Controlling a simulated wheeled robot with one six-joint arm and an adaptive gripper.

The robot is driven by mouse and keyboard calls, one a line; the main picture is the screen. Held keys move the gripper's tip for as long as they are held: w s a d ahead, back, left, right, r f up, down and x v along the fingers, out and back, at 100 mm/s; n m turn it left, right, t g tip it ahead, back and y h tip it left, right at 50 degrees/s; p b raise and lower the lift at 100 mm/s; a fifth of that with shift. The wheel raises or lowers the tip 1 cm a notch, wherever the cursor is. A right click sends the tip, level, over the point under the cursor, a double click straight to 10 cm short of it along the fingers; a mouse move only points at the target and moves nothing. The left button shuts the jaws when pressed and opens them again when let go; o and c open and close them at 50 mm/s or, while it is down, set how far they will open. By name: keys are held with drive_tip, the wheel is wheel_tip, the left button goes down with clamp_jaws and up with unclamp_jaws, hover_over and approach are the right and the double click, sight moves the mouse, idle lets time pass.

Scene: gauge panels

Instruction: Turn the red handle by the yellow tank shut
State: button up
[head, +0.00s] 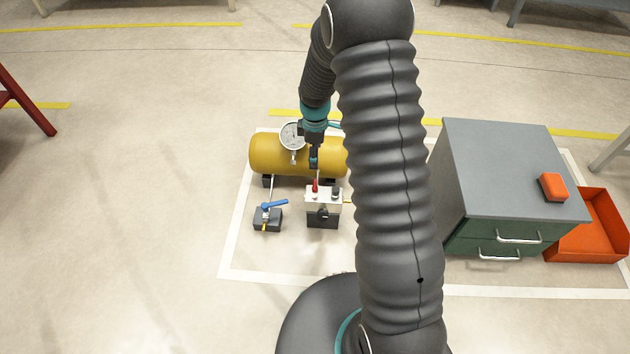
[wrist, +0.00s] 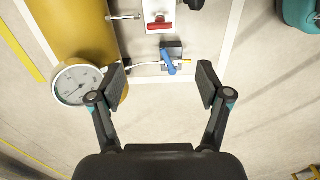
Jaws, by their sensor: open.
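The red handle (head: 316,187) sits on a small white-faced box (head: 323,202) in front of the yellow tank (head: 268,156). In the wrist view the red handle (wrist: 161,26) lies crosswise on the white plate (wrist: 158,10), near the top of the picture. The yellow tank (wrist: 75,30) fills the upper left there. My gripper (head: 315,164) is above and behind the box in the head view. In the wrist view my gripper (wrist: 162,82) has its fingers wide apart with nothing between them. The red handle is beyond the fingertips, apart from them.
A blue-handled valve (head: 274,205) stands left of the white box; it also shows in the wrist view (wrist: 170,66). A round gauge (head: 291,135) is on the tank. A grey-topped cabinet (head: 505,170) and an orange bin (head: 600,228) stand right. Floor at left is clear.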

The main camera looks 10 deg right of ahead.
sight(315, 184)
wheel_tip(315, 184, down, 15)
drive_tip(key=shift+r, duration=0.1)
idle(0.5)
drive_tip(key=shift+c, duration=0.2)
drive_tip(key=c, duration=1.1)
